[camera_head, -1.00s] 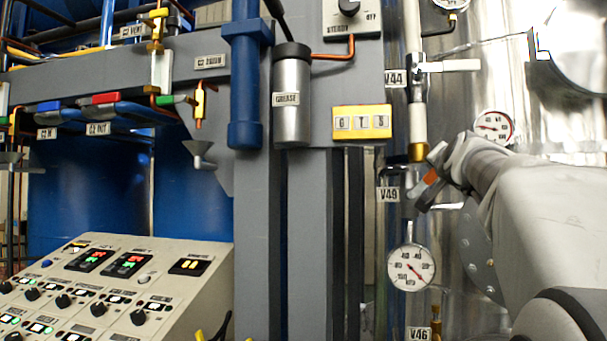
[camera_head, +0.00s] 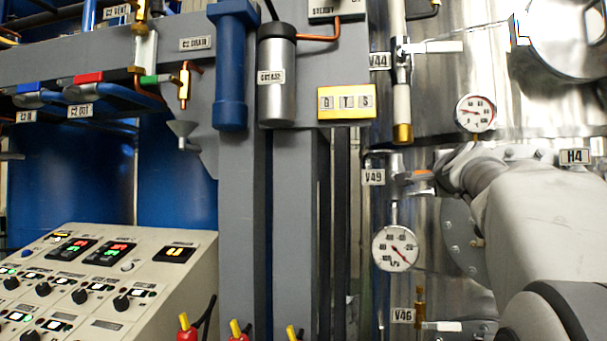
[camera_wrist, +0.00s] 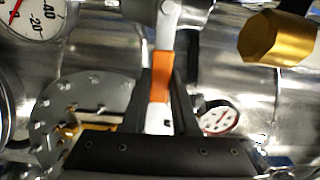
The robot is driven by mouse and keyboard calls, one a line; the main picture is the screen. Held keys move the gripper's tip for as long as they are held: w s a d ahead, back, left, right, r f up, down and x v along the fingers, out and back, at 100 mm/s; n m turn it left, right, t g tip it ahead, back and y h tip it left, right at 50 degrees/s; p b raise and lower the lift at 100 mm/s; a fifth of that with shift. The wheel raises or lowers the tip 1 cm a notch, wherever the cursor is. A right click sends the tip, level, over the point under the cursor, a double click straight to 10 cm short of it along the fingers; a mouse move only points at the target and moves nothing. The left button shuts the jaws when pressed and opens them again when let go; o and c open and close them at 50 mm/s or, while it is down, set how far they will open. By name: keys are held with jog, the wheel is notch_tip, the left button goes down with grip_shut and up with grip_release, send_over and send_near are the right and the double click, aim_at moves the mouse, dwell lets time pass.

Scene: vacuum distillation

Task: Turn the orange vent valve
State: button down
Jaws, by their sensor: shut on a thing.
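The valve handle with the orange sleeve (camera_head: 422,174) is beside the V49 label in the head view. It also shows in the wrist view as an orange band (camera_wrist: 161,76) on a light metal lever. My gripper (camera_head: 424,184) reaches it from the right and is shut on this handle. In the wrist view the two dark fingers (camera_wrist: 164,108) lie on either side of the lever. In the head view the handle looks nearly level, and its pivot is partly hidden.
A round gauge (camera_head: 396,248) hangs just below the handle. A brass-ended pipe (camera_head: 403,132) comes down above it, with a white lever (camera_head: 435,47) higher up. Another gauge (camera_head: 476,113) sits close above my wrist. A control panel (camera_head: 190,300) stands at lower left.

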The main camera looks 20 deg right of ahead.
jog(key=shift+f+m, duration=0.25)
jog(key=shift+m, duration=0.05)
jog(key=c, duration=0.7)
grip_release()
jog(key=shift+s, duration=0.1)
